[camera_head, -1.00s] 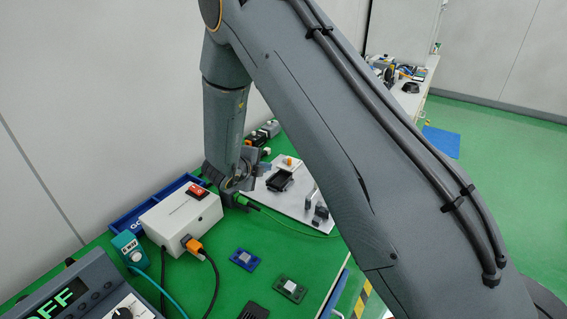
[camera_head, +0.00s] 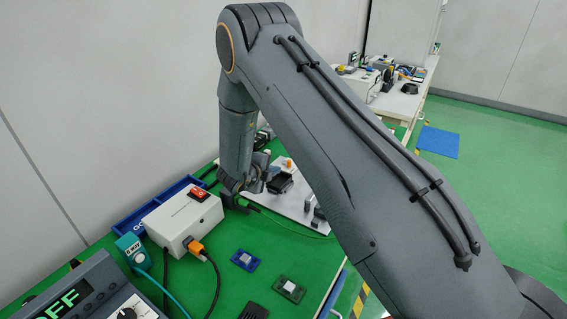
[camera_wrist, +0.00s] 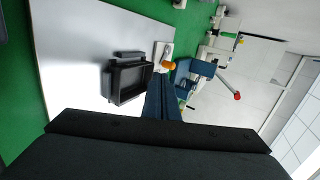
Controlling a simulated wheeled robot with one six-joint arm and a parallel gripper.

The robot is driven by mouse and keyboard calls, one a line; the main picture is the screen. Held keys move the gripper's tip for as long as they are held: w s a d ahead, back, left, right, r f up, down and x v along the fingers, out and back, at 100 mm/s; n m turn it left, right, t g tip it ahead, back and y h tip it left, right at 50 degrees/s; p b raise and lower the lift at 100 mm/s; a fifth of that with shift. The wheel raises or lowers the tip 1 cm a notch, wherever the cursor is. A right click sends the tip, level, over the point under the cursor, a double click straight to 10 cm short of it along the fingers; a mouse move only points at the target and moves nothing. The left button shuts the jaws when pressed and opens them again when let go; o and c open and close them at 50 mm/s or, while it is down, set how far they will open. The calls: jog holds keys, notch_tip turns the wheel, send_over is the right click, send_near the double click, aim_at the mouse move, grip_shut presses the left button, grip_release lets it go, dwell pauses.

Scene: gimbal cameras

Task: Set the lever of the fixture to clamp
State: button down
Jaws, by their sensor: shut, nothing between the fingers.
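The fixture is a pale plate (camera_wrist: 75,50) with a black open tray (camera_wrist: 128,82) on it. In the head view the tray (camera_head: 279,184) sits behind my arm's lower end. An orange knob (camera_wrist: 168,65) on a small white base stands beside the tray; it also shows in the head view (camera_head: 290,163). A blue-grey part (camera_wrist: 196,69) is right of the knob, and a thin rod with a red ball (camera_wrist: 237,96) reaches out near it.
A white box with a red switch (camera_head: 198,194) stands left of my gripper, with cables running from it. A blue module (camera_head: 244,259) and a green module (camera_head: 289,289) lie on the green table in front. Grey upright parts (camera_head: 314,210) stand on the plate.

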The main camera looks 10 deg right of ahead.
aim_at(288, 163)
jog(key=x, duration=0.1)
jog(key=p+x, duration=0.1)
jog(key=x, duration=0.1)
jog(key=r+p+x, duration=0.1)
jog(key=x, duration=0.1)
jog(key=shift+w+d, duration=0.35)
jog(key=shift+d, duration=0.05)
jog(key=shift+w+d+f+p, duration=0.1)
jog(key=shift+w+d+p, duration=0.25)
jog(key=shift+w+d, duration=0.25)
jog(key=shift+w+a, duration=0.15)
